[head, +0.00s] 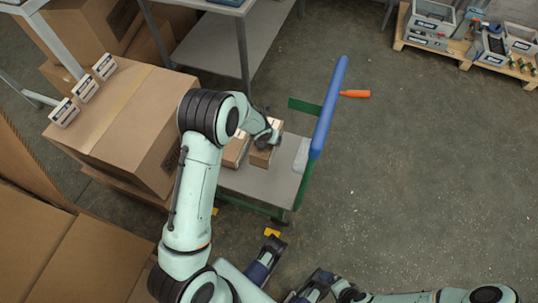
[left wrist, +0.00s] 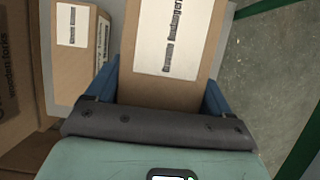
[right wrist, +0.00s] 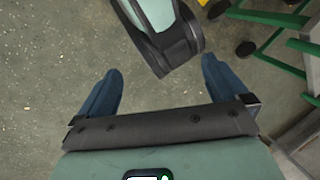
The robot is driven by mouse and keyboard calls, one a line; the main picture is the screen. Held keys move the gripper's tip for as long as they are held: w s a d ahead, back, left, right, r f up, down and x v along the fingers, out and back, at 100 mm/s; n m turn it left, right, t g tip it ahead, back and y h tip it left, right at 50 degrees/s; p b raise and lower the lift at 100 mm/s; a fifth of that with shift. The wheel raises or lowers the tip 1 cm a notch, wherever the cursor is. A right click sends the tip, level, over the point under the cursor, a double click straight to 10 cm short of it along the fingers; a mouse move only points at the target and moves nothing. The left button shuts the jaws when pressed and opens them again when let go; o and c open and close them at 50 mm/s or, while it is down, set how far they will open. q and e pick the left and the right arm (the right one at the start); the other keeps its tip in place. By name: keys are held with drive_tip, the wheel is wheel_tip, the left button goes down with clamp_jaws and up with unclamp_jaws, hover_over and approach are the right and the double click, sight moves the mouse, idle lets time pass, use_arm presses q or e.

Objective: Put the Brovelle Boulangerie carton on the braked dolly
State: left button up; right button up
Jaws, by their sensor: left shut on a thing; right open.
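The Brovelle Boulangerie carton (head: 262,156) is a small brown box with a white label. My left gripper (head: 270,138) is shut on it, over the dolly's grey deck (head: 262,188). In the left wrist view the carton (left wrist: 165,92) sits between the blue fingers, its label partly cut off. I cannot tell whether its underside touches the deck. The dolly has a green frame, a blue push bar (head: 328,108) and an orange lever (head: 355,93). My right gripper (right wrist: 163,68) is open and empty, low and in front of the dolly.
Another small labelled carton (head: 236,150) stands on the deck just left of the held one; it also shows in the left wrist view (left wrist: 78,60). Large brown cartons (head: 130,115) stand to the left. A grey shelf (head: 212,50) stands behind. Floor right of the dolly is clear.

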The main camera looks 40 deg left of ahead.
use_arm(q)
wheel_tip(320, 180, down, 12)
drive_tip(key=b, duration=0.3)
drive_tip(key=shift+w, duration=0.15)
use_arm(e)
drive_tip(key=w+d+f+t, duration=0.1)
drive_tip(key=w+d+f, duration=0.1)
drive_tip(key=w+f, duration=0.2)
drive_tip(key=shift+w+d+t+h, duration=0.35)
drive_tip(key=shift+w+t+h, duration=0.05)
drive_tip(key=shift+w, duration=0.45)
use_arm(q)
drive_tip(key=shift+f, duration=0.15)
drive_tip(key=o, duration=1.1)
drive_tip(key=shift+o, duration=0.2)
use_arm(e)
drive_tip(key=shift+w+f, duration=0.1)
